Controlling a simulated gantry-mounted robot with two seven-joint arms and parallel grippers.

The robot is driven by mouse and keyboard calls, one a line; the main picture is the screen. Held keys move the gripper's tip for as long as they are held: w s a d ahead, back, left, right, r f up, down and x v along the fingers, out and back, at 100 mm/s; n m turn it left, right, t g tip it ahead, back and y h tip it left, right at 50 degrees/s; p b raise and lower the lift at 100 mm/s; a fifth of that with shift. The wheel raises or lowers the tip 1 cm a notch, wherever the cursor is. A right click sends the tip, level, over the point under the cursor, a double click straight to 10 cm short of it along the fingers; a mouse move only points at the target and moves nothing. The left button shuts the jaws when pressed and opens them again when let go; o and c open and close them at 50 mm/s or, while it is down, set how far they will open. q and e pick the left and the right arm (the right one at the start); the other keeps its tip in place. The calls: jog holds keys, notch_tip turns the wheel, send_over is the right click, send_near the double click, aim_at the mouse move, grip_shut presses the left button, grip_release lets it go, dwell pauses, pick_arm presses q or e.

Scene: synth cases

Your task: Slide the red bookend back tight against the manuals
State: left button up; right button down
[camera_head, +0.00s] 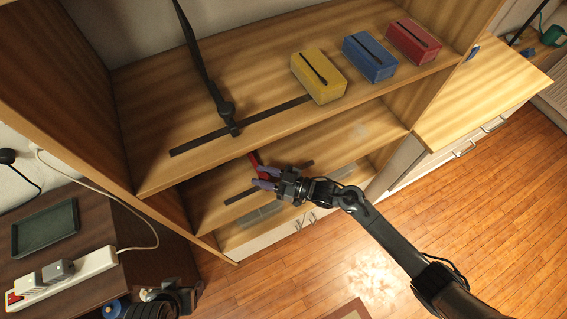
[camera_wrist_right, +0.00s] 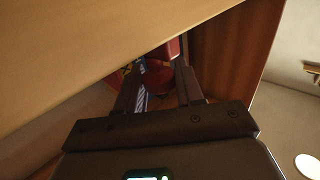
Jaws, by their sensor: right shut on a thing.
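The red bookend (camera_head: 254,158) shows as a small red strip at the lower shelf, partly hidden under the upper shelf's front edge. My right gripper (camera_head: 264,178) reaches in at the lower shelf and is shut on it. In the right wrist view, the red bookend (camera_wrist_right: 158,76) sits between the fingers of my right gripper (camera_wrist_right: 158,88). Blue and yellow patches show beside the red there, but it is too dark to tell whether they are the manuals. Any contact between bookend and manuals is hidden.
Yellow (camera_head: 318,77), blue (camera_head: 369,57) and red (camera_head: 413,41) boxes stand on the upper shelf (camera_head: 180,120), which overhangs my right gripper. A dark strip (camera_head: 240,126) lies there. A side table with a green tray (camera_head: 45,229) and power strip (camera_head: 65,277) is at left.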

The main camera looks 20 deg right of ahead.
jog(key=shift+s+a, duration=0.2)
jog(key=shift+a, duration=0.5)
jog(key=c, duration=0.9)
grip_release()
jog(key=shift+o, duration=0.2)
jog(key=shift+d, duration=0.1)
jog(key=shift+s+d, duration=0.3)
jog(key=shift+d, duration=0.15)
jog(key=v, duration=0.9)
jog(key=shift+d+p, duration=0.3)
